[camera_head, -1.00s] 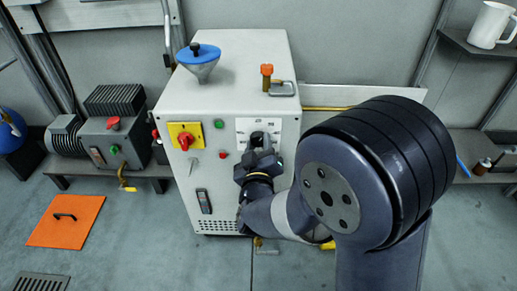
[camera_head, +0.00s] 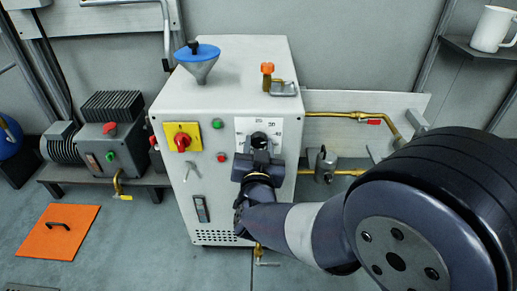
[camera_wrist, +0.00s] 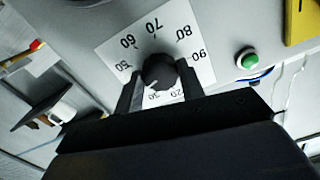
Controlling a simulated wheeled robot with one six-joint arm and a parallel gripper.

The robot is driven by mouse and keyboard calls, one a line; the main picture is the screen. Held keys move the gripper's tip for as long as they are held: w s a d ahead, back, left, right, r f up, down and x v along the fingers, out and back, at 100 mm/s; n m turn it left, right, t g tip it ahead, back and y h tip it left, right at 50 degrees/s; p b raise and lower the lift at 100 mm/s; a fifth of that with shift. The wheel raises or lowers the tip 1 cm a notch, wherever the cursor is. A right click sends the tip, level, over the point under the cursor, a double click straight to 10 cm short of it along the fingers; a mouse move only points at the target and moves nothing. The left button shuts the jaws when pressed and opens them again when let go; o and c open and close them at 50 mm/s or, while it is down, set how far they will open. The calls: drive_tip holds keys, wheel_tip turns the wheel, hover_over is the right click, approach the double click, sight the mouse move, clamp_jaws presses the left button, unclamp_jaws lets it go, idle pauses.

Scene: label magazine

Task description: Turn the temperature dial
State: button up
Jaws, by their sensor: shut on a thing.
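The temperature dial (camera_wrist: 158,70) is a round black knob on a white scale plate (camera_wrist: 183,28) marked from about 20 to 90. In the head view the dial (camera_head: 259,139) is on the front of the light grey cabinet (camera_head: 222,105). My gripper (camera_wrist: 158,82) is shut on the dial, with one black finger on each side of it. In the head view my gripper (camera_head: 259,154) comes from below and hides part of the scale. I cannot tell which number the dial points to.
A red switch on a yellow plate (camera_head: 193,133), a green button (camera_head: 217,123) and a red button (camera_head: 221,157) are left of the dial. A funnel with a blue lid (camera_head: 198,65) and an orange-knobbed valve (camera_head: 267,69) are on top. Brass pipes (camera_head: 340,115) run right.

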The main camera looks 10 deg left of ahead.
drive_tip(key=shift+m, duration=0.4)
drive_tip(key=o, duration=1)
drive_tip(key=p+v, duration=0.3)
drive_tip(key=v, duration=0.7)
drive_tip(key=shift+s, duration=0.4)
drive_tip(key=b+x, duration=0.3)
drive_tip(key=x, duration=0.8)
drive_tip(key=shift+d, duration=0.1)
